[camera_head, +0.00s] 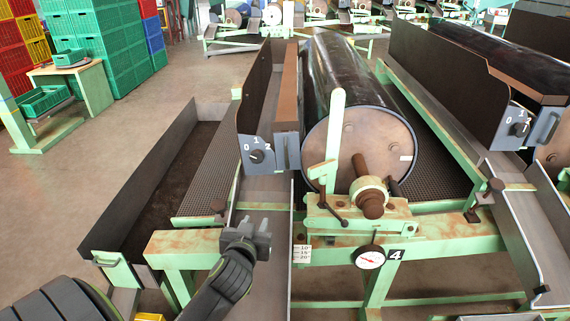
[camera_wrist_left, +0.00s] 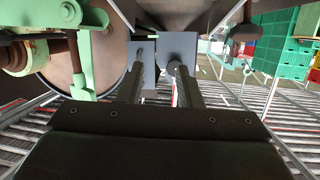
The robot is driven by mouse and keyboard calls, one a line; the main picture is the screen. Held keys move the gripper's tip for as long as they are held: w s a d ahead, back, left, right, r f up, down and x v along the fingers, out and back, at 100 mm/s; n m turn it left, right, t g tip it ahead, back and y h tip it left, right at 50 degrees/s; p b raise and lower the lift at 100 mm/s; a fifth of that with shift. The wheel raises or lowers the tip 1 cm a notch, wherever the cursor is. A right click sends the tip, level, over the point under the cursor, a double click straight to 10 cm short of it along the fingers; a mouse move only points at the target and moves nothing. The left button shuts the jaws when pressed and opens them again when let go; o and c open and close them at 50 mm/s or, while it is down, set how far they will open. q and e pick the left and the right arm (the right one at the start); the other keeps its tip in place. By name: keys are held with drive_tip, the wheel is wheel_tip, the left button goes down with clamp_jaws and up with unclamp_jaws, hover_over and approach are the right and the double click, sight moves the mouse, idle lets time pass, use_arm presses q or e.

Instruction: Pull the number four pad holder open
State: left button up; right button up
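The number four machine carries a black "4" plate (camera_head: 395,255) on its green front beam. Its pad holder (camera_head: 291,85) is a long brown-topped bar left of the dark drum (camera_head: 345,80). A grey front plate with an upright handle (camera_head: 288,152) ends it; this handle plate also shows in the left wrist view (camera_wrist_left: 149,62). My left gripper (camera_head: 249,228) is below and left of the handle, apart from it. In the left wrist view its fingers (camera_wrist_left: 162,75) are spread and empty. My right gripper is not in view.
A grey switch box (camera_head: 257,154) with a dial sits left of the handle. A green bracket (camera_head: 333,150), a crank and a dial gauge (camera_head: 370,257) are at the right. The green front beam (camera_head: 190,244) runs below. A neighbouring machine's box (camera_head: 516,128) is farther right.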

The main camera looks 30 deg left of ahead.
sight(286, 156)
use_arm(q)
drive_tip(key=w+r+t, duration=0.4)
drive_tip(key=w+r, duration=0.2)
drive_tip(key=x, duration=0.5)
drive_tip(key=f+x, duration=0.1)
drive_tip(key=x, duration=1.1)
drive_tip(key=shift+w+d+f, duration=0.1)
drive_tip(key=shift+d+f, duration=0.05)
drive_tip(key=shift+f, duration=0.1)
drive_tip(key=shift+c, duration=0.4)
clamp_jaws()
